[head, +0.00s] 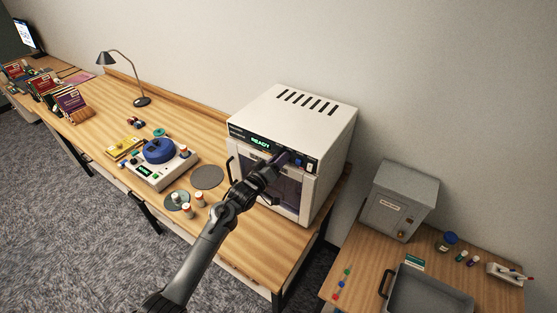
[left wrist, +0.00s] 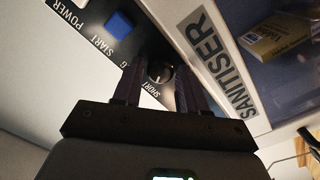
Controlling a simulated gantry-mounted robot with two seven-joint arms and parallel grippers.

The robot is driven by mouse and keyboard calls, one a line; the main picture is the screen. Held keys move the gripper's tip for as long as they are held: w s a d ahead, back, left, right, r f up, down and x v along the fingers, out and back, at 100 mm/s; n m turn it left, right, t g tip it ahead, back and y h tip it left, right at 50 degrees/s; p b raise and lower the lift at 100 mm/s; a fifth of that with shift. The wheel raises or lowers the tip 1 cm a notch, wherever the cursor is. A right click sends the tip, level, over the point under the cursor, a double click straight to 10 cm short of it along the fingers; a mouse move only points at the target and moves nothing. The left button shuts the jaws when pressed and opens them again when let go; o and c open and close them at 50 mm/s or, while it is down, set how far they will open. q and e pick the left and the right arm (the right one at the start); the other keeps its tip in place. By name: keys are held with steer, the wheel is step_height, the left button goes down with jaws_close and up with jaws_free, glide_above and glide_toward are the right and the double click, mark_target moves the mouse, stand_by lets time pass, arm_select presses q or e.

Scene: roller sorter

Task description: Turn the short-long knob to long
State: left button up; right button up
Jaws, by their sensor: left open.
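The sanitiser (head: 318,118) is a white box with a dark front control strip, a green READY display and a door below. In the left wrist view, the short-long knob (left wrist: 160,72) is a small round dark knob on that strip. The word SHORT is printed beside it; the LONG label is mostly hidden by a finger. My left gripper (head: 283,158) is at the strip in the head view. In the left wrist view its open fingers (left wrist: 157,85) stand on either side of the knob; contact is unclear. My right gripper is not in view.
A blue START button (left wrist: 119,24) and a POWER label lie near the knob. A SANITISER label (left wrist: 211,62) is on the door. A roller device (head: 160,165) and small bottles stand left on the bench. A grey box (head: 405,200) and tray stand right.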

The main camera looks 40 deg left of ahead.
arm_select(q)
steer(key=shift+c, duration=0.2)
steer(key=c, duration=0.7)
steer(key=shift+m, duration=0.3)
steer(key=m, duration=1.1)
stand_by(0.5)
